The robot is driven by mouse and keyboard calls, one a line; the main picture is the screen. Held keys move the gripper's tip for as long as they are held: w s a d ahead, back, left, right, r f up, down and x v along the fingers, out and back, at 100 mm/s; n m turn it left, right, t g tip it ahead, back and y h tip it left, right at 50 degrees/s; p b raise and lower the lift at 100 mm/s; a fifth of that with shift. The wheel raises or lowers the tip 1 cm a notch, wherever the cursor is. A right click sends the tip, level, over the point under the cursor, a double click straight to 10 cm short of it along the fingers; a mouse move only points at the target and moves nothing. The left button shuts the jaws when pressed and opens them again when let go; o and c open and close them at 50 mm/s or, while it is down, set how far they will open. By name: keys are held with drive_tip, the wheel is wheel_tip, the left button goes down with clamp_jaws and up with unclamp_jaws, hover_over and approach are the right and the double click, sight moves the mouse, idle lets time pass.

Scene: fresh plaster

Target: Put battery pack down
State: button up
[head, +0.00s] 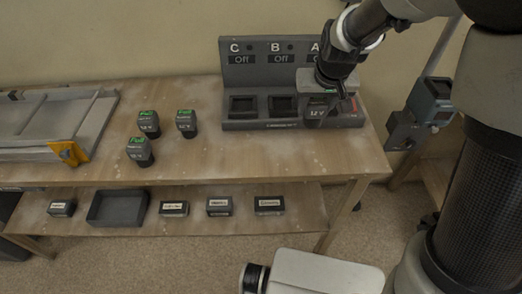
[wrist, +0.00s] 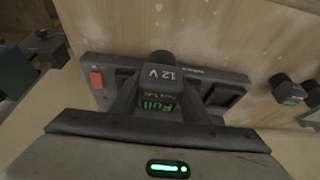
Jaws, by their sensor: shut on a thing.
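My gripper (head: 323,97) is at the right end of the dark charger (head: 265,125), at the bay under the letter A. It is shut on a dark battery pack (head: 317,112) marked 12 V. In the wrist view the pack (wrist: 160,73) shows a green "Full" mark and sits between the two fingers. The charger (wrist: 213,77) lies behind it. I cannot tell whether the pack rests in the bay or hangs just above it. Bays B (head: 282,106) and C (head: 243,105) look empty. The display above each of these two reads "Off".
Three other battery packs (head: 149,122) (head: 186,122) (head: 139,150) stand on the bench (head: 226,157) left of the charger. A grey tool with a yellow part (head: 70,152) lies at far left. The lower shelf holds a dark tray (head: 118,208) and several small labelled boxes (head: 219,206).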

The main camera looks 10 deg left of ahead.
wheel_tip(320, 180, down, 10)
drive_tip(key=shift+r+b, duration=0.1)
drive_tip(key=shift+b, duration=0.4)
drive_tip(key=shift+f, duration=0.25)
drive_tip(key=o, duration=1.4)
drive_tip(key=shift+o, duration=0.2)
drive_tip(key=shift+r, duration=0.1)
